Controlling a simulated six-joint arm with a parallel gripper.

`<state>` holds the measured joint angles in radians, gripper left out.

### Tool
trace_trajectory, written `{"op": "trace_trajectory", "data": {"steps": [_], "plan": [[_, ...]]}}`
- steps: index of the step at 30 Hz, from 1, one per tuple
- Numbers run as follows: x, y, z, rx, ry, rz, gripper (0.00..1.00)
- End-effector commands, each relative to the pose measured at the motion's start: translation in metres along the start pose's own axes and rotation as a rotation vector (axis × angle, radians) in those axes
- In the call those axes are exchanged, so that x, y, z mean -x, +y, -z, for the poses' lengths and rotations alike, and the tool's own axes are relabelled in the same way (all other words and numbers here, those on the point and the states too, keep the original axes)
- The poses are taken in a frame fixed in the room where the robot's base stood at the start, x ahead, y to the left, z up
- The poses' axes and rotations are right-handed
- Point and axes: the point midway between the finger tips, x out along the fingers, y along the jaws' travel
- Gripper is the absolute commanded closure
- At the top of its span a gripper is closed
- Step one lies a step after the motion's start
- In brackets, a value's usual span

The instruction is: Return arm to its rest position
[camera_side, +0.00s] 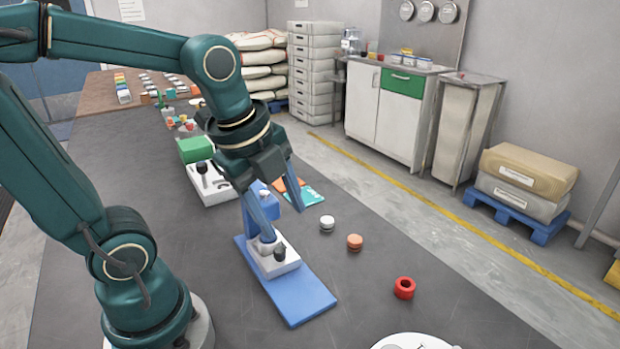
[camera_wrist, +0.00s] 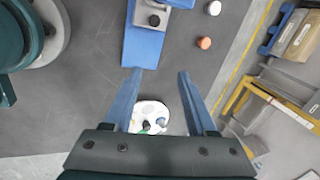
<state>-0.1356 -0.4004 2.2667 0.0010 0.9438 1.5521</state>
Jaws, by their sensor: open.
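My gripper (camera_side: 284,222) has two blue fingers spread apart with nothing between them. In the side view it hangs over the far part of a blue board (camera_side: 300,298). A white block with a dark knob (camera_side: 284,262) sits on that board, partly covered by one finger. In the wrist view my gripper (camera_wrist: 160,72) is open and empty, with the blue board (camera_wrist: 143,45) beyond its fingertips. The white block (camera_wrist: 150,15) is at the top edge there. The fingers look raised above the table; their exact height is hard to tell.
A white puck (camera_side: 327,222), an orange puck (camera_side: 354,242) and a red ring (camera_side: 404,288) stand right of the board. A white round dish (camera_wrist: 150,116) is near the table's end. A white unit with a green box (camera_side: 195,150) stands behind.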

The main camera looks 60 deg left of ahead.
Motion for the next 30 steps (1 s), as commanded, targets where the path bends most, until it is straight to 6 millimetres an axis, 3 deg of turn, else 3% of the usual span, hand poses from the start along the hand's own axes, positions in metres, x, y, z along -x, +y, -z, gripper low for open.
{"op": "trace_trajectory", "data": {"steps": [7,12,18,23,30], "plan": [[0.018,0.023,0.017,0.552,0.082,0.109,0.43],[0.019,0.036,0.021,0.951,0.142,0.118,0.43],[0.014,0.042,0.021,1.304,0.158,0.086,0.43],[0.014,0.042,0.021,1.416,0.166,0.08,0.43],[0.014,0.042,0.02,1.427,0.167,0.079,0.43]]}}
